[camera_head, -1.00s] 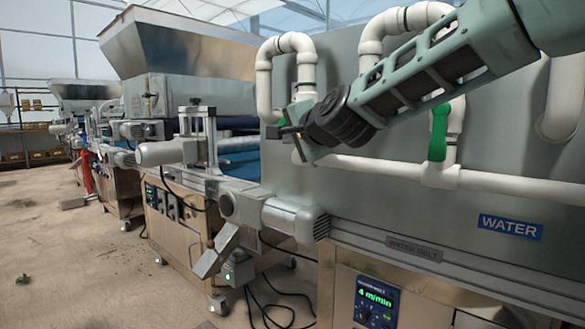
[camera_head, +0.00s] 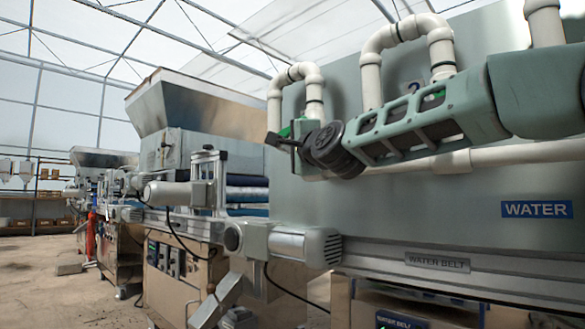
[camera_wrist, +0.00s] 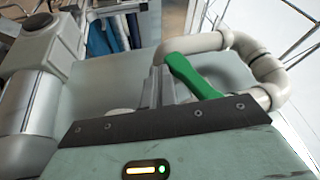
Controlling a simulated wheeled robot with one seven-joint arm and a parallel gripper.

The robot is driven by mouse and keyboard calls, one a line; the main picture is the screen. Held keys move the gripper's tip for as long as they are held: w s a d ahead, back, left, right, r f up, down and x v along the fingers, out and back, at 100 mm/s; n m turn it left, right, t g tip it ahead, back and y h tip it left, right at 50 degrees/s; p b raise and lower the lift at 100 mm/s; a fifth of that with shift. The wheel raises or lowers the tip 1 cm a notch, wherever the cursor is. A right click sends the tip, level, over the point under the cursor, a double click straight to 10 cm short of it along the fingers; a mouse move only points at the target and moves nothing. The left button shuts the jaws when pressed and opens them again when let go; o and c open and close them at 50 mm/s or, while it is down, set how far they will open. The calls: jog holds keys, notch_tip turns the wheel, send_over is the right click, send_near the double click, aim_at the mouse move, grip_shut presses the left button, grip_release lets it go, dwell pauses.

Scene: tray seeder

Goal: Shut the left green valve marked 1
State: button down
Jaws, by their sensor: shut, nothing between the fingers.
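The left green valve handle (camera_wrist: 192,76) shows plainly in the wrist view, slanting beside the white bent pipe (camera_wrist: 270,70). In the head view only a little of its green (camera_head: 285,132) shows behind my gripper (camera_head: 274,141), at the foot of the left pipe loop. My gripper is shut with nothing between its fingers. In the wrist view its fingertips (camera_wrist: 158,78) lie just left of the green handle; I cannot tell whether they touch it. The number 1 mark is not visible. A second green valve (camera_head: 437,96) is mostly hidden behind my arm.
The grey-green panel (camera_head: 400,215) with white pipes stands behind my arm and carries a WATER sign (camera_head: 537,209). A grey motor (camera_head: 305,245) juts out below my gripper. Steel hoppers (camera_head: 200,105) stand to the left, with open floor at the lower left.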

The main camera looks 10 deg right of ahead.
jog(key=shift+w+a+r+t+b, duration=0.4)
jog(key=shift+w+r+b, duration=0.1)
jog(key=shift+r+b, duration=0.15)
jog(key=shift+w, duration=0.1)
dwell(0.5)
